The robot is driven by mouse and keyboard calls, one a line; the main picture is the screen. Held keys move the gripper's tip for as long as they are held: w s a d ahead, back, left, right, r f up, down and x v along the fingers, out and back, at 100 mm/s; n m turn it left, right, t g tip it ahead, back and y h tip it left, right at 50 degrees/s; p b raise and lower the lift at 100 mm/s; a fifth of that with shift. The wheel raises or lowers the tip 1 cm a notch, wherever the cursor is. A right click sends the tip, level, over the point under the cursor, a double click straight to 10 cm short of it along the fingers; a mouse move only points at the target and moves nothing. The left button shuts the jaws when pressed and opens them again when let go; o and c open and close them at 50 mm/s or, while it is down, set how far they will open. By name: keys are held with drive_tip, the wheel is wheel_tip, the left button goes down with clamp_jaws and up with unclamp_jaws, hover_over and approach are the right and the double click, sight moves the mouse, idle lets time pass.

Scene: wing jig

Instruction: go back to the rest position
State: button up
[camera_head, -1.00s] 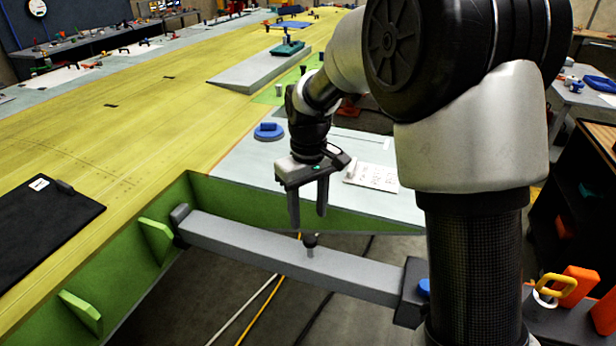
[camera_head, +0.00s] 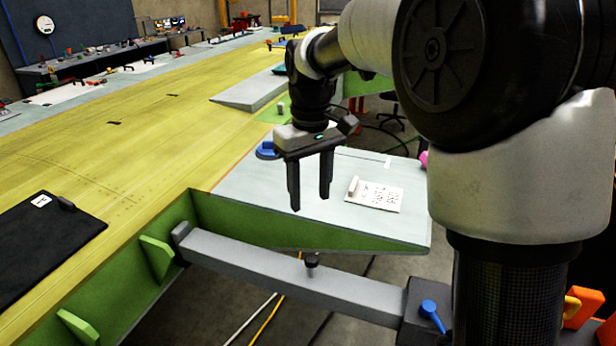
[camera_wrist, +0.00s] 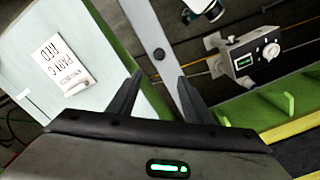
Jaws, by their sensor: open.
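My gripper (camera_head: 310,190) hangs with its two fingers pointing down above the near part of the pale panel. Its fingers are apart with nothing between them. In the wrist view my gripper (camera_wrist: 155,90) also shows empty, with the grey beam beyond it. The grey beam (camera_head: 250,257) runs below and in front of it, from the green rib at the left to a dark clamp block. A small dark pin (camera_head: 311,262) stands upright on the beam, under the gripper and apart from it.
The pale panel (camera_head: 300,222) carries a white printed card (camera_head: 378,197) and a blue round item (camera_head: 266,150). The yellow wing skin (camera_head: 130,150) fills the left, with a black mat (camera_head: 45,240) on it. A blue-handled clamp block (camera_head: 425,310) is at the beam's right end.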

drive_tip(key=s+d+r+m+t, duration=0.25)
drive_tip(key=s+d+r, duration=0.35)
drive_tip(key=s, duration=0.3)
drive_tip(key=s+d+f+m+t+p, duration=0.1)
drive_tip(key=s+d+m+t, duration=0.2)
drive_tip(key=s, duration=0.9)
drive_tip(key=shift+s+d+m, duration=0.25)
drive_tip(key=shift+d+m, duration=0.2)
drive_tip(key=shift+d, duration=0.95)
drive_tip(key=shift+f, duration=0.1)
drive_tip(key=shift+c, duration=0.4)
